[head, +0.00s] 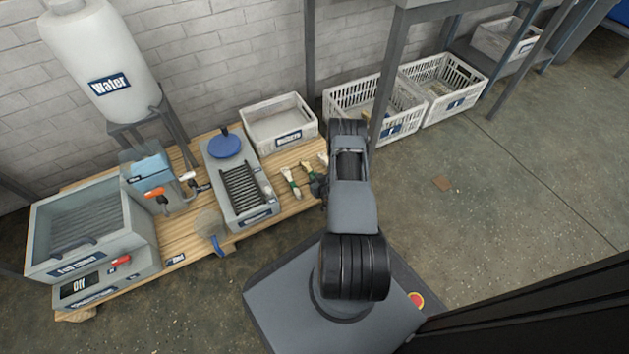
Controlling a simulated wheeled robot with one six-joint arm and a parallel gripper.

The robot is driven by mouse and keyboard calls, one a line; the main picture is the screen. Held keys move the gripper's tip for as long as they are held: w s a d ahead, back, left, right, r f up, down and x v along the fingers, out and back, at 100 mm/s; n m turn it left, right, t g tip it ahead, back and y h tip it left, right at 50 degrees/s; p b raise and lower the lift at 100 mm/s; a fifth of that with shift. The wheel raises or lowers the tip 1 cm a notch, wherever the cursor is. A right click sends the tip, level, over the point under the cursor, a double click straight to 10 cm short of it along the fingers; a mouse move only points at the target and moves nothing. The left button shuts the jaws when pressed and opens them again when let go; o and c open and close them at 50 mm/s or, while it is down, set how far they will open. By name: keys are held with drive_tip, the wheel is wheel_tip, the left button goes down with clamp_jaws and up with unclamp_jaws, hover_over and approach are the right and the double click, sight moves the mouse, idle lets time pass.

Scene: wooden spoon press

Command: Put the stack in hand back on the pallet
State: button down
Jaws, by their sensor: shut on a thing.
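My gripper (316,186) shows only as a small dark part left of my arm, low over the right end of the wooden pallet (192,240). My arm hides much of it. A small pale stack with a green band (308,173) is right at the gripper and appears to be in its jaws. Whether this stack touches the pallet I cannot tell. A similar banded stack (290,182) lies on the wood just to the left. Another pale piece (322,159) shows beside my arm, partly hidden.
A grey press with a blue round knob (225,146) stands left of the stacks. A white labelled bin (278,122) is behind them. White crates (440,88) stand by the wall at right. A metal post (390,75) rises close behind my arm. The right floor is mostly clear.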

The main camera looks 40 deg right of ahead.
idle(0.3)
drive_tip(key=c, duration=1.1)
unclamp_jaws()
drive_tip(key=shift+f, duration=0.1)
drive_tip(key=shift+o, duration=0.2)
